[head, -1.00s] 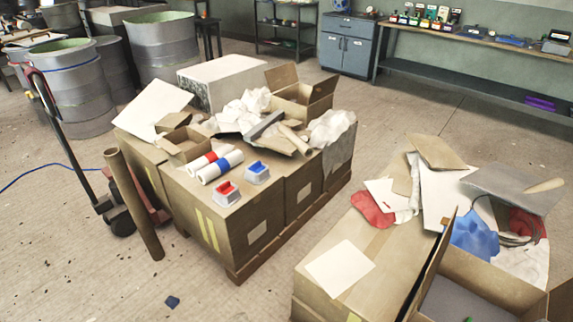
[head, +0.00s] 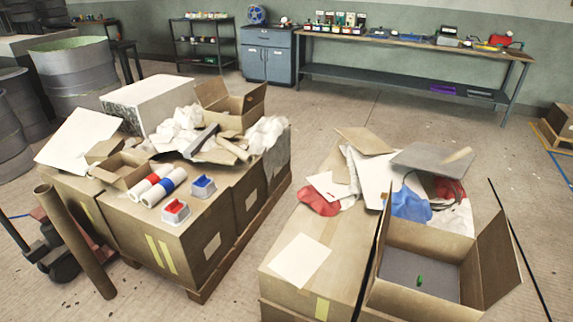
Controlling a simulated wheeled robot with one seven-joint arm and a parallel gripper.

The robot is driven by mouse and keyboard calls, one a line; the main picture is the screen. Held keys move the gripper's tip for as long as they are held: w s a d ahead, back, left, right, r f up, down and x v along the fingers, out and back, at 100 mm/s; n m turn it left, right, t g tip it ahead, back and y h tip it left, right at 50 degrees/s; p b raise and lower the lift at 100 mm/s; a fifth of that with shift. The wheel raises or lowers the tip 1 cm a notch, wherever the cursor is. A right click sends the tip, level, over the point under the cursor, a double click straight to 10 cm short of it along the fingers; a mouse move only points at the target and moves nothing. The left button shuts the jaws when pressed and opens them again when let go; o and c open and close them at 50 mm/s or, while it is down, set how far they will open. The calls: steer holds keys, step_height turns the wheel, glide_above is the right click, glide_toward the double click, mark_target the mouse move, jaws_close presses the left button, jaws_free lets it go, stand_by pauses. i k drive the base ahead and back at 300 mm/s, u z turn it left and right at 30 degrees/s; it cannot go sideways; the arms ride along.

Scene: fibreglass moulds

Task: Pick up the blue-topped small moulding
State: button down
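The blue-topped small moulding (head: 203,186) sits upright on top of the left cardboard box stack (head: 180,240), near its front edge. It has a pale grey base and a blue top. A similar red-topped moulding (head: 175,211) stands just to its left and nearer to me. The two are close but look apart. My gripper is not in view.
Two rolls, one red-banded (head: 150,186) and one blue-banded (head: 165,188), lie behind the mouldings. Crumpled paper (head: 180,130) and an open box (head: 232,105) are farther back. A second cluttered box stack (head: 315,262) stands right, with floor between. A pallet jack (head: 65,262) is left.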

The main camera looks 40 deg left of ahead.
mark_target(203, 187)
steer(key=z, duration=0.3)
steer(key=i, duration=0.8)
steer(key=u, duration=3.25)
steer(key=k, duration=1.15)
steer(key=u, duration=0.9)
steer(key=i, duration=3.15)
steer(key=z, duration=0.15)
